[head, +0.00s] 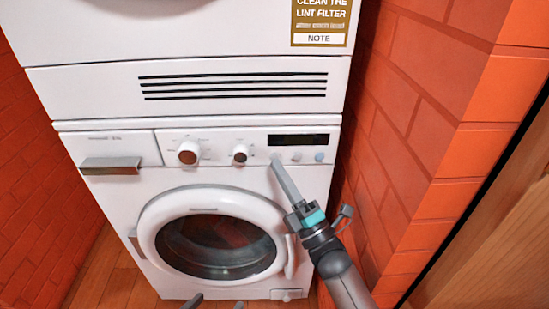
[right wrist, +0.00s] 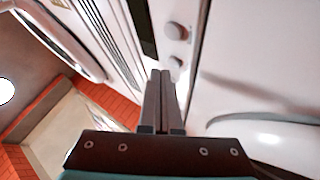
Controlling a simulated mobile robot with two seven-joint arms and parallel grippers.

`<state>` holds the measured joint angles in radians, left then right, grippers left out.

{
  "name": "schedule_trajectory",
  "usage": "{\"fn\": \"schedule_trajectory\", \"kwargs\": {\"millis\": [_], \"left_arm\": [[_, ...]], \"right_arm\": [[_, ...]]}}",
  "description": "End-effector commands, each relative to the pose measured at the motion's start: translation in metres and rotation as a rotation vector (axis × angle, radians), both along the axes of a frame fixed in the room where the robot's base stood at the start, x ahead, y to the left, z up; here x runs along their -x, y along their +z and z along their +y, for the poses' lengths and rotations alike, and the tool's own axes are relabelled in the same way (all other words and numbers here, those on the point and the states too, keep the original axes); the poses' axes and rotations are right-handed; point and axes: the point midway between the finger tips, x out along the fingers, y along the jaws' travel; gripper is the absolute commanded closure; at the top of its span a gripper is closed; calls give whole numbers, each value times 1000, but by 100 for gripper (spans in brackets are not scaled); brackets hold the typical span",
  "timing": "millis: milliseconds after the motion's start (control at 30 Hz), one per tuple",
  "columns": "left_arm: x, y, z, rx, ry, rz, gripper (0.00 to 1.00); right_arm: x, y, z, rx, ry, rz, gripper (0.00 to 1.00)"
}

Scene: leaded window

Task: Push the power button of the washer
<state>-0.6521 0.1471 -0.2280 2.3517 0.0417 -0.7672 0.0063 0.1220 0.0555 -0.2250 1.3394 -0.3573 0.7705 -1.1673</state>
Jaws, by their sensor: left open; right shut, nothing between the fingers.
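The white washer (head: 110,190) stands below another white appliance. Its panel has two round knobs, a dark display (head: 298,140) and small round buttons below the display. A grey button (head: 296,156) and a bluish button (head: 319,156) show to the right of my right gripper; no label marks either as power. My right gripper (head: 276,160) is shut and empty, its tips at the panel below the display's left end. I cannot tell whether they touch.
The upper appliance (head: 90,80) has a dark-slotted vent. A left knob (head: 188,153) and a middle knob (head: 240,154) sit left of my right gripper. The round door (head: 165,210) is closed. Brick walls (head: 420,110) stand close on both sides.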

Motion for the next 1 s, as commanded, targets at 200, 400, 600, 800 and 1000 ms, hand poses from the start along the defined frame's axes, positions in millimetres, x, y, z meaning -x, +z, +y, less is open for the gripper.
{"fn": "schedule_trajectory", "kwargs": {"millis": [200,400,600,800,1000], "left_arm": [[-1,-6,0,0,1,-2,13],[-1,-5,0,1,2,-3,13],[-1,-5,0,1,2,-4,13],[-1,-7,0,1,2,-4,13],[-1,-5,0,1,2,-4,13]], "right_arm": [[-7,-1,0,0,0,0,100],[-8,0,0,0,0,1,100],[-9,0,0,0,0,0,100],[-11,0,0,0,0,0,100],[-9,0,0,0,0,1,100]]}}
